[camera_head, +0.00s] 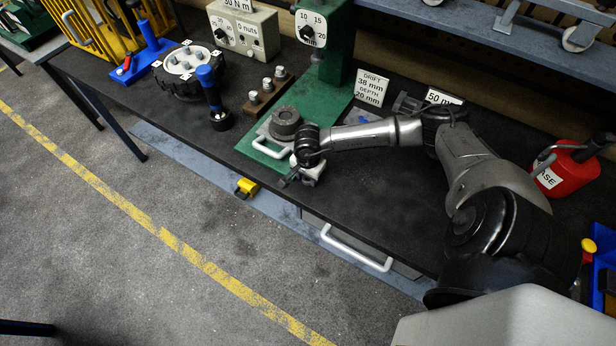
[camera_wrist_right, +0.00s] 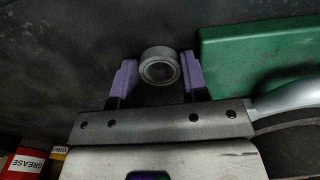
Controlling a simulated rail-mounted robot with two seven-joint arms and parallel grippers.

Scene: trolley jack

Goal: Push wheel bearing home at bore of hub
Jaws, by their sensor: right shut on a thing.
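My right gripper (camera_head: 288,182) is at the front edge of the bench, just in front of the press's green base. In the right wrist view its purple fingertips (camera_wrist_right: 158,78) are on either side of a grey ring, the wheel bearing (camera_wrist_right: 160,68), and shut on it. The ring's hole faces the camera. I cannot make the bearing out in the head view. The grey round hub (camera_head: 286,122) sits on a plate with a white handle (camera_head: 268,148) on the green base, behind and left of the gripper. My left gripper is not in view.
The green press (camera_head: 325,45) with a dial stands behind the hub. Left are a block with studs (camera_head: 267,90), a blue-handled tool (camera_head: 210,95) and a round studded part (camera_head: 184,64). A yellow item (camera_head: 246,187) is at the bench edge. A red grease can (camera_head: 565,172) stands right.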

